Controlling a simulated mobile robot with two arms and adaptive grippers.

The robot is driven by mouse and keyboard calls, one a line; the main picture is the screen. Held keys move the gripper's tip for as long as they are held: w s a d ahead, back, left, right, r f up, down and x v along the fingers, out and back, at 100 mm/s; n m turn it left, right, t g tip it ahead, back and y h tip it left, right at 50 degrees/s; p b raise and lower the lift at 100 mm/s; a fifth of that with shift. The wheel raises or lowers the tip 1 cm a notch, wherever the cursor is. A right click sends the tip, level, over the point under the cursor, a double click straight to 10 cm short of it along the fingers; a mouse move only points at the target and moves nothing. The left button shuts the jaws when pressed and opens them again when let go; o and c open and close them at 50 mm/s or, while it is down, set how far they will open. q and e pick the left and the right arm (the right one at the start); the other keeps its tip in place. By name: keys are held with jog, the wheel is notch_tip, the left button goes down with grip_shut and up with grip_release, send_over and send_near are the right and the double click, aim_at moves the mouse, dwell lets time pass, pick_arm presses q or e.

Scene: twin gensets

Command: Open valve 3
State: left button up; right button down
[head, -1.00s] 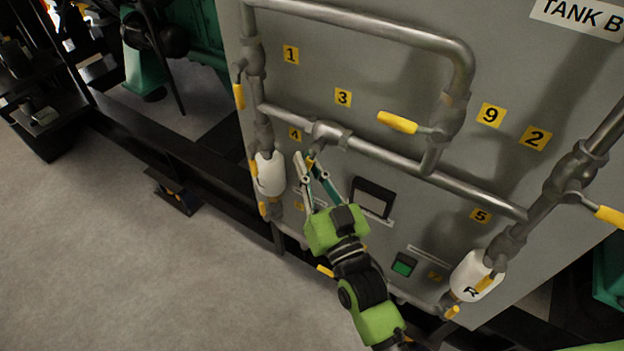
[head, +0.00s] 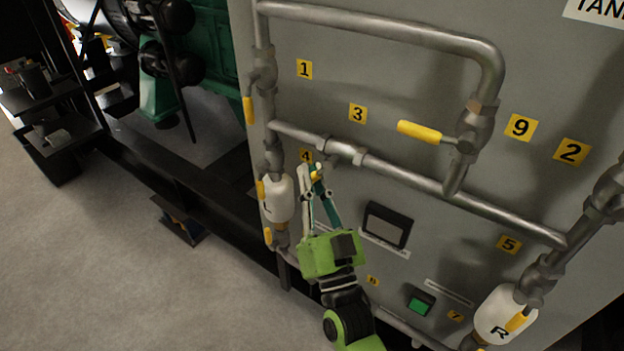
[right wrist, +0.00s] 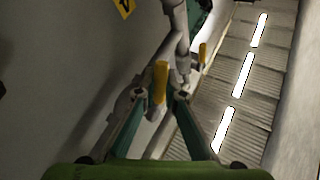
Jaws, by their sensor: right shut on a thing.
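The yellow number 3 label (head: 357,113) is on the grey tank panel. Below it, a valve body (head: 341,150) sits in the horizontal middle pipe. A short yellow handle (head: 317,174) shows below and left of this valve body, between my right gripper's fingertips. My right gripper (head: 311,172) is shut on this handle. The handle's joint to the valve is hard to make out. My left gripper is not in view.
Another yellow handle (head: 419,132) sticks out left from the right vertical pipe. A white L canister (head: 279,199) is close left of my right gripper; a white R canister (head: 503,316) is lower right. A black-framed box (head: 388,226) is to the right. Open floor (head: 90,270) lies left.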

jog(key=c, duration=2.1)
grip_release()
jog(key=v, duration=1.2)
